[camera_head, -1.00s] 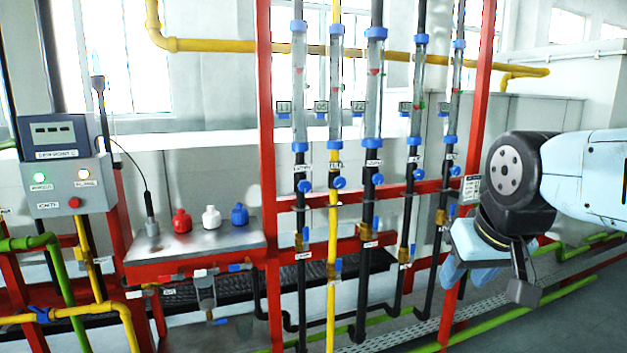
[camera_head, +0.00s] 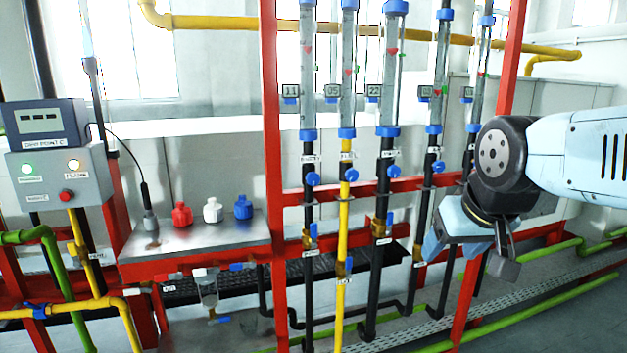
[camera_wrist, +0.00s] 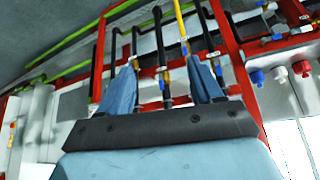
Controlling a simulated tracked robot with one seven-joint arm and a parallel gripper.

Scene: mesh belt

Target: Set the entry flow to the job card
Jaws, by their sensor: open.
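Several upright flow tubes with blue end fittings stand in a row on the red frame, among them a left tube (camera_head: 307,75), one on the yellow pipe (camera_head: 348,75) and a middle tube (camera_head: 390,75). Blue knobs, such as the left knob (camera_head: 313,178) and middle knob (camera_head: 392,179), sit below them. Small number tags hang beside the tubes; the pipe labels are too small to read surely, so I cannot tell which is the entry. No job card is readable. My gripper (camera_head: 462,250) is open and empty, in front of the right-hand pipes. Its two fingers (camera_wrist: 163,75) point toward the pipes in the wrist view.
A control box (camera_head: 60,180) with lamps and a red button stands left. Red posts, such as the right post (camera_head: 508,60), and green floor pipes (camera_head: 575,292) limit room near my arm.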

